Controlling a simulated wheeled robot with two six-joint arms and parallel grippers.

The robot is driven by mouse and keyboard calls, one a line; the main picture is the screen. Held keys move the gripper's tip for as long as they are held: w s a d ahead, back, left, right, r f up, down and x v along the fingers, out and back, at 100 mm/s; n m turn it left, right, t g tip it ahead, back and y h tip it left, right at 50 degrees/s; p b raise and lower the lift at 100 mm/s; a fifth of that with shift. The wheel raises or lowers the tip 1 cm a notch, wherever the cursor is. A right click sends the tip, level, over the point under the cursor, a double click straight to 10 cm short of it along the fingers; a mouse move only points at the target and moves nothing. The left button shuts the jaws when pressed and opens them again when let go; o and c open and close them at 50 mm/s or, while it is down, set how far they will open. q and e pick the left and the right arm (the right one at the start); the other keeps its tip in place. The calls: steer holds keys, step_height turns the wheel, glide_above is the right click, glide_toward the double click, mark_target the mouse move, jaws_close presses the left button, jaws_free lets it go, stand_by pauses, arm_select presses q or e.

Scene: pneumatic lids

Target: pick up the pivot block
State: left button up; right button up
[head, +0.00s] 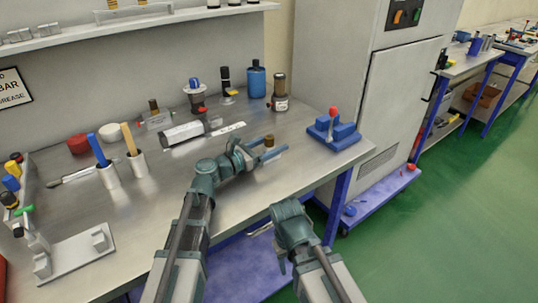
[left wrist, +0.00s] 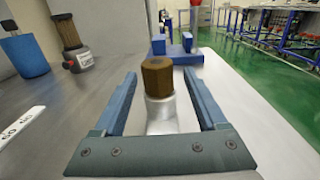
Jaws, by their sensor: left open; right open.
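A small piece with a brown faceted top (head: 269,141) and a silver round body stands upright on the workbench. In the left wrist view this piece (left wrist: 160,112) is between the two fingers, with a gap on each side. My left gripper (head: 268,152) is open around it and not closed on it. I cannot tell whether this piece or the blue fixture (head: 345,131) with a red-tipped upright is the pivot block. The blue fixture also shows beyond the fingers in the left wrist view (left wrist: 182,55). My right gripper (head: 283,262) is open, empty and low in front of the bench edge.
Two holders with blue and yellow handles (head: 136,165) are at left. A grey cabinet (head: 385,100) stands at the right. The front middle bench is mostly clear.

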arm_select(q)
steer(key=shift+x, duration=0.9)
jaws_close()
steer(key=shift+r, duration=0.1)
